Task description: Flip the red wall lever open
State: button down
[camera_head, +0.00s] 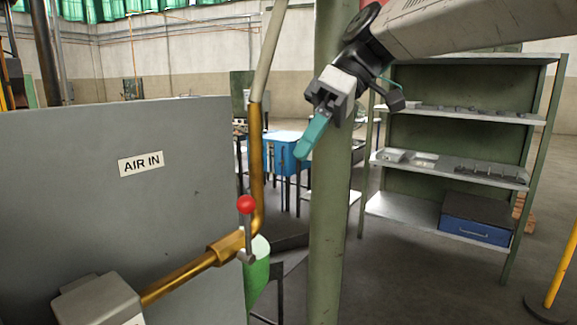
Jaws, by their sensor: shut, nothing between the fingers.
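The lever (247,228) is a grey metal handle with a red ball knob on top. It stands upright on a brass pipe (185,278) in front of a grey panel's right edge. My gripper (304,153) is up and to the right of the knob, in front of a green post. Its teal fingers are shut, hold nothing and point down and to the left. In the picture there is a clear gap between the fingertips and the knob. How far apart they are in depth is hard to tell.
The brass pipe bends upward into a pale hose (268,50). The green post (330,230) stands right of the lever. A shelf unit (455,170) and a yellow post (562,265) stand at the right.

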aim_at(248, 230)
jog(key=s+a+f, duration=0.5)
jog(key=a+f, duration=0.1)
jog(key=f, duration=0.1)
jog(key=shift+s+a, duration=0.35)
